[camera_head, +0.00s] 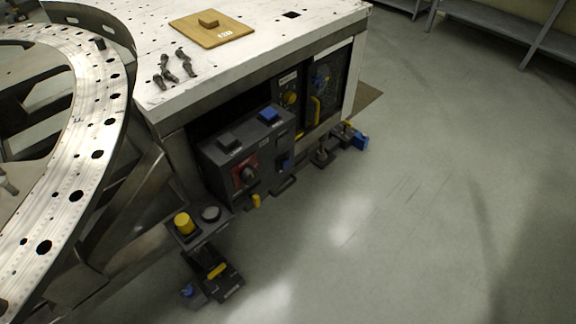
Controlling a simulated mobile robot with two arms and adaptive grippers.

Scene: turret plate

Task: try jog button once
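A dark control box (250,160) stands low beside the white-topped table. It has a black block-shaped control (229,142) and a blue one (269,116) on top, and a dark knob on a red plate (246,173) on its front. Nearer, a small dark panel carries a yellow cylindrical button (184,223) and a grey round button (211,213). I cannot read any label, so I cannot tell which one is the jog button. Neither of my grippers shows in this view.
A large perforated metal ring (96,155) fills the left side. The table (262,50) bears a wooden board (211,32) and several dark metal parts (176,66). Dark pedal-like units (213,274) lie on the floor. The grey floor (420,190) to the right is clear.

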